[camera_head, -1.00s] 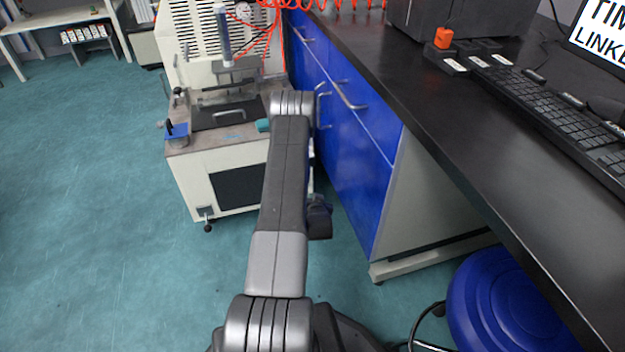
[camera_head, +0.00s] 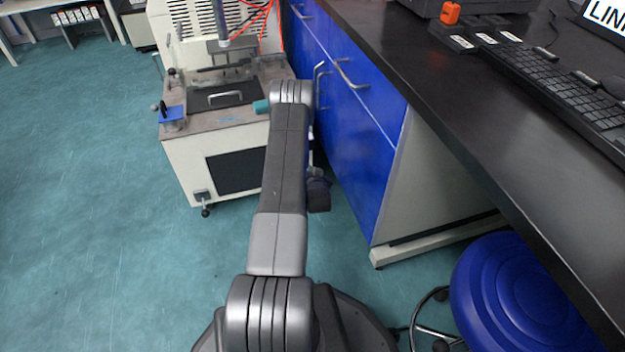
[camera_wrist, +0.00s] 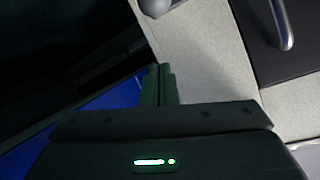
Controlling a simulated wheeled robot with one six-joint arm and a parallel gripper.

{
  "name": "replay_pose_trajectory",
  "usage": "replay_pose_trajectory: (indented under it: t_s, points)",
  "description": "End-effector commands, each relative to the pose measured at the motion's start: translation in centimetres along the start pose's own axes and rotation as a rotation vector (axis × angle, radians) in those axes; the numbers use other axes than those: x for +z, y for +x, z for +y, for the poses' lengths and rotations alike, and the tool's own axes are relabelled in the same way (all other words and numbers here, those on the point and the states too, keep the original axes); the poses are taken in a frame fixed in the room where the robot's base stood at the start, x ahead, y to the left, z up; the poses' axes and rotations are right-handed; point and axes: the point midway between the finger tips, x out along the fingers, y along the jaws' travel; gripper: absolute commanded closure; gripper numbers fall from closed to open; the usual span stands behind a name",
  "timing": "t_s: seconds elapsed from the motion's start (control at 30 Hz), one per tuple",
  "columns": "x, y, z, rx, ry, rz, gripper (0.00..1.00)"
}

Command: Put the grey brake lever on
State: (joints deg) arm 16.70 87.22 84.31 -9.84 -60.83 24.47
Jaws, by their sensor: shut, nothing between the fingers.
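At the foot of the pale machine (camera_head: 218,150), a caster with a small grey fitting (camera_head: 203,195) shows at the front left corner in the head view. It is too small to tell a brake lever apart on it or how it is set. In the wrist view my gripper (camera_wrist: 159,70) is shut and empty, with its two dark fingers side by side. A pale surface lies past the fingertips, and I cannot tell whether they touch it. No brake lever is clear in the wrist view. In the head view my arm hides part of the machine's right side.
Blue cabinets (camera_head: 345,140) under a black bench (camera_head: 450,110) stand close on the right of my arm. A blue stool (camera_head: 520,295) is at the lower right. The green floor (camera_head: 90,200) on the left is clear. A metal handle (camera_wrist: 283,25) shows in the wrist view.

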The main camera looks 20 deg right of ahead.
Motion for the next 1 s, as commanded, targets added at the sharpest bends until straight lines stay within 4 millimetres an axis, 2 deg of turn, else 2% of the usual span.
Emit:
replay_pose_trajectory:
  t_s: [0.03,0.2,0.3,0.5,1.0]
  points:
    - [0.3,1.4,0.1,-0.002,-0.001,0.003,1.00]
    - [0.3,4.8,0.1,-0.002,0.000,0.002,1.00]
    - [2.3,3.8,0.1,0.000,0.000,-0.005,1.00]
    - [3.7,3.1,0.1,0.000,0.000,-0.002,1.00]
    - [3.9,2.9,0.0,0.000,0.000,-0.001,1.00]
